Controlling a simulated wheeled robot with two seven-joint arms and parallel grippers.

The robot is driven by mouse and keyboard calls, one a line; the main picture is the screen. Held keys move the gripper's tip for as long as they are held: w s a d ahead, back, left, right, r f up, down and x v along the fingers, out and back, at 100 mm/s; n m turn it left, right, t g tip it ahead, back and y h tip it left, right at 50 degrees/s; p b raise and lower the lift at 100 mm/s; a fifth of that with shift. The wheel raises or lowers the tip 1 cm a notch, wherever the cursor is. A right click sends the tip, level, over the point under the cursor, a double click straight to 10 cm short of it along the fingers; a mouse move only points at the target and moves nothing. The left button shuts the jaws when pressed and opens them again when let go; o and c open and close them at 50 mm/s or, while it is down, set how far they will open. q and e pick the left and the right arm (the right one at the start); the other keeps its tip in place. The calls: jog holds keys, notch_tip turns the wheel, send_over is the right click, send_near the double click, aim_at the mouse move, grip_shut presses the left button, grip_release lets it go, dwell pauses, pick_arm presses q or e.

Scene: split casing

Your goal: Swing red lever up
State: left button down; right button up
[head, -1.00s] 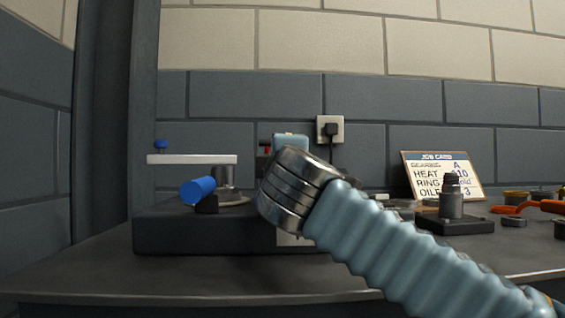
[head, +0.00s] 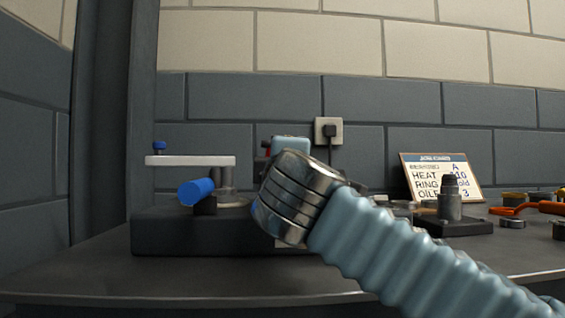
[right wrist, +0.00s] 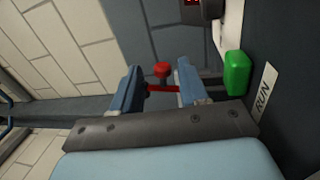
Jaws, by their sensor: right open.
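In the right wrist view the red lever (right wrist: 161,88) has a thin red arm and a round red knob (right wrist: 161,70). It shows in the gap between the two blue fingers of my right gripper (right wrist: 158,76), which is open. I cannot tell whether either finger touches the lever. In the head view only a small red bit (head: 266,148) shows beside my right wrist, which hides the gripper and most of the lever. My left gripper is in neither view.
A green button (right wrist: 237,73) and a RUN label (right wrist: 264,92) are right of the fingers in the wrist view. A dark base (head: 165,233) carries a white bar (head: 190,160) and blue handle (head: 196,191). A job card (head: 441,177) stands behind a dark fixture (head: 450,207).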

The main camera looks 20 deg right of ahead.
jog(key=v, duration=1.1)
jog(key=shift+s, duration=0.2)
